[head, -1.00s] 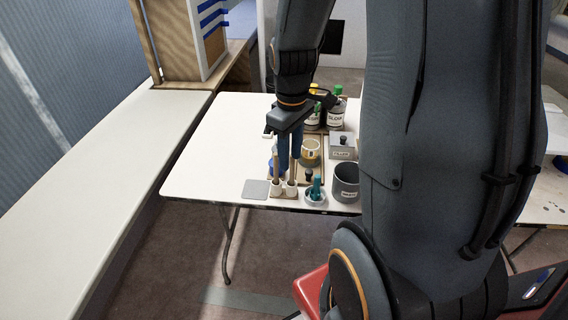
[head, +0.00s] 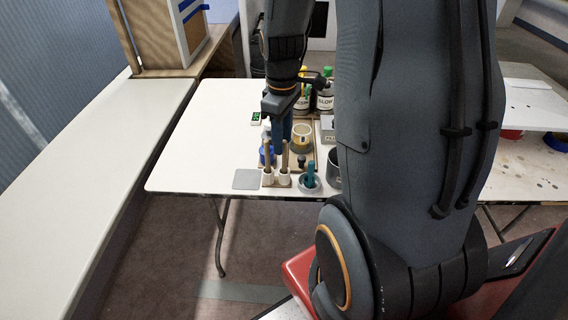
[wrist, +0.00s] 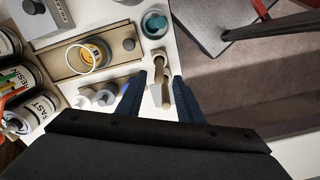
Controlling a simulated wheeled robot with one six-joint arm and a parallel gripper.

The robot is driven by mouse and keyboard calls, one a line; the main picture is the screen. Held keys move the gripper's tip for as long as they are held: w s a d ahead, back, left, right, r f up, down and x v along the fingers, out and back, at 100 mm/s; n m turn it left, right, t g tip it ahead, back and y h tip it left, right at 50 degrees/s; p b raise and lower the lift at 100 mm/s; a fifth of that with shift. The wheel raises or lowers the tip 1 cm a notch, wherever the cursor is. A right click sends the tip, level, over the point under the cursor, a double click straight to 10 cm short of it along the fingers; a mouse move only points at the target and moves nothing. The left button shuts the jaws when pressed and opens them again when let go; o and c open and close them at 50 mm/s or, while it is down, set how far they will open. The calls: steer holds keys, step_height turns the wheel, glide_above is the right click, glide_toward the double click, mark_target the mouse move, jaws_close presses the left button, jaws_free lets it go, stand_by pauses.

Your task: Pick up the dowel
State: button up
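The left dowel (head: 267,157) and the right dowel (head: 285,158) both show in the head view. I cannot tell which one the task means. My gripper (head: 282,143) points down just behind and above them, with its blue fingers partly overlapping the things behind. In the wrist view my gripper (wrist: 159,78) is open, with its fingers apart and nothing held. Tan dowel ends (wrist: 166,98) show between the fingers; contact is not visible.
A teal-handled thing in a grey cup (head: 310,183) stands right of the holder. A tape roll (head: 301,136) sits on a wooden tray, with bottles (head: 325,95) behind. A grey square pad (head: 246,180) lies left. The table's left part (head: 210,130) is clear.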

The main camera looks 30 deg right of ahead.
mark_target(285, 157)
steer(key=shift+s+d+f+p, duration=0.15)
steer(key=shift+f+p, duration=0.25)
steer(key=shift+f, duration=1.35)
steer(key=shift+s+d+f+p, duration=0.1)
steer(key=shift+f+p, duration=0.3)
steer(key=shift+f, duration=1.35)
jaws_close()
